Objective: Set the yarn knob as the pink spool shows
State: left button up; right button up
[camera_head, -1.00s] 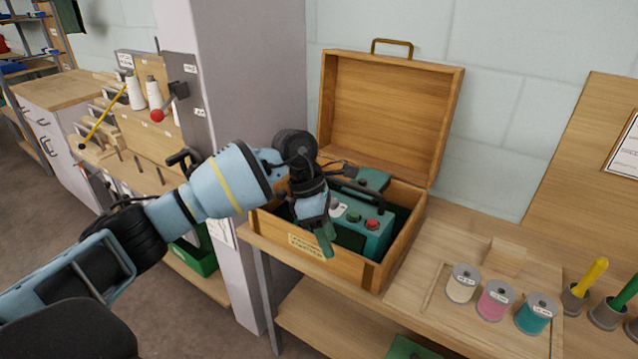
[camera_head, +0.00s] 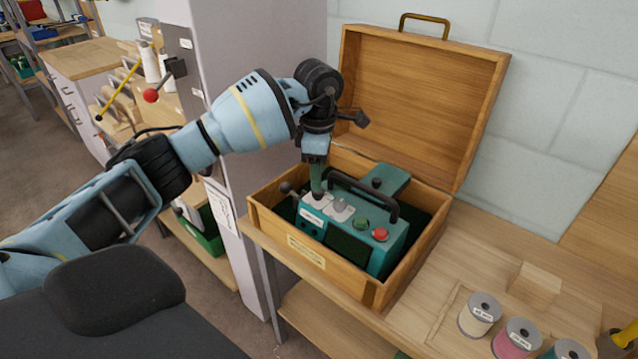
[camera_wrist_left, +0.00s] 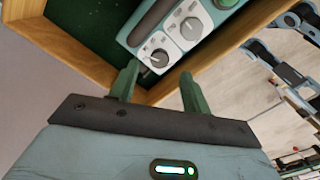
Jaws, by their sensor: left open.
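The teal machine (camera_head: 345,248) sits in the open wooden box (camera_head: 372,292). My left gripper (camera_head: 316,188) points down at the left end of its top, by the white knob plates. In the left wrist view the open green fingers (camera_wrist_left: 158,73) reach toward a pale plate with a dark knob (camera_wrist_left: 159,57), which lies just beyond and between the tips; contact cannot be told. A second knob (camera_wrist_left: 190,28) is beside it. The knob labels are too small to read. The pink spool (camera_head: 517,340) stands at the lower right, its label unreadable. My right gripper is out of view.
A cream spool (camera_head: 480,314) and a teal spool (camera_head: 566,352) flank the pink one. The machine has a black carry handle (camera_head: 372,192), a green button (camera_head: 361,223) and a red button (camera_head: 380,234). The box lid (camera_head: 420,105) stands open behind. A grey pillar (camera_head: 262,50) is at left.

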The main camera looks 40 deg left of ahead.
aim_at(318, 194)
pick_arm(q)
jog(key=shift+f, duration=2.1)
jog(key=c, duration=1)
